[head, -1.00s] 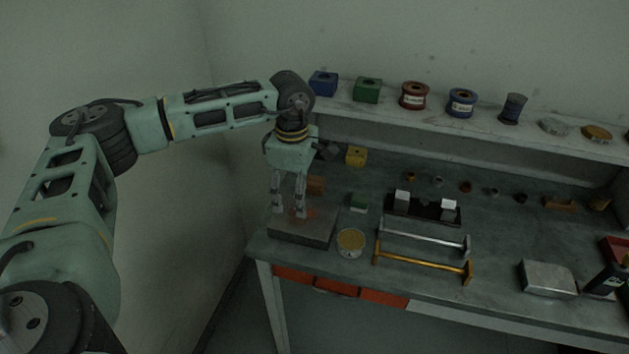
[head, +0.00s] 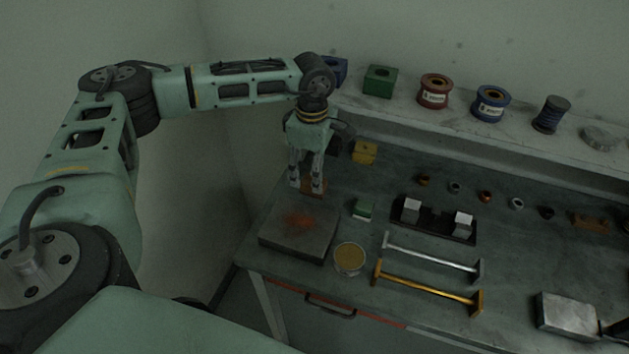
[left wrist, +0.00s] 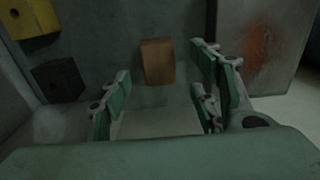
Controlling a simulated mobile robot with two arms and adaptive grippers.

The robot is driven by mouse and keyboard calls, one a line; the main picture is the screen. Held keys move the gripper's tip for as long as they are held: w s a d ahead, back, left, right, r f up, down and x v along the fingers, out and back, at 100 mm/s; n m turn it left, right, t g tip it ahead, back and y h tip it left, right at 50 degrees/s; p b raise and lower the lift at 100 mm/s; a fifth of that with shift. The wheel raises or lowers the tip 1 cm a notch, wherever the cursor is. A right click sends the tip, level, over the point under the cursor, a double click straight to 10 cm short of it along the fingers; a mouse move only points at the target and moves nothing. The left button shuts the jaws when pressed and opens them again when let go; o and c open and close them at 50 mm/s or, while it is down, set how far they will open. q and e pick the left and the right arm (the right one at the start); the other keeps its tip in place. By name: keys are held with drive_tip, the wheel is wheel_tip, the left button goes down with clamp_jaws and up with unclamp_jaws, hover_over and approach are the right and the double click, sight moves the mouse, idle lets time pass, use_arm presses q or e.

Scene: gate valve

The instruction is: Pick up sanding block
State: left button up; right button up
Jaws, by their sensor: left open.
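A small brown block, which looks like the sanding block, lies on the workbench (head: 395,304) behind the dark metal plate. In the head view the brown block (head: 308,183) is partly hidden by my left gripper (head: 306,187). My left gripper points down over it with its fingers open and empty. In the left wrist view the brown block (left wrist: 157,62) shows whole, ahead of the gap between the open fingers. I cannot tell the exact height of the fingertips above it. My right gripper is not in view.
The dark plate (head: 298,227) with a rusty patch lies in front. A green-topped block (head: 362,209), round tin (head: 349,258) and two bar handles, silver (head: 432,257) and yellow (head: 428,289), lie to the right. A yellow block (head: 364,152) stands behind. A shelf holds several spools.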

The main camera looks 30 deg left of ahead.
sight(311, 179)
use_arm(q)
drive_tip(key=f+p, duration=0.1)
drive_tip(key=f, duration=0.3)
drive_tip(key=shift+a+p, duration=0.2)
drive_tip(key=shift+p, duration=0.15)
drive_tip(key=shift+f, duration=0.4)
drive_tip(key=c, duration=1.3)
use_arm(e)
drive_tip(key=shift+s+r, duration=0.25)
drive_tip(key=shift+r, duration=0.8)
use_arm(q)
drive_tip(key=shift+o, duration=0.2)
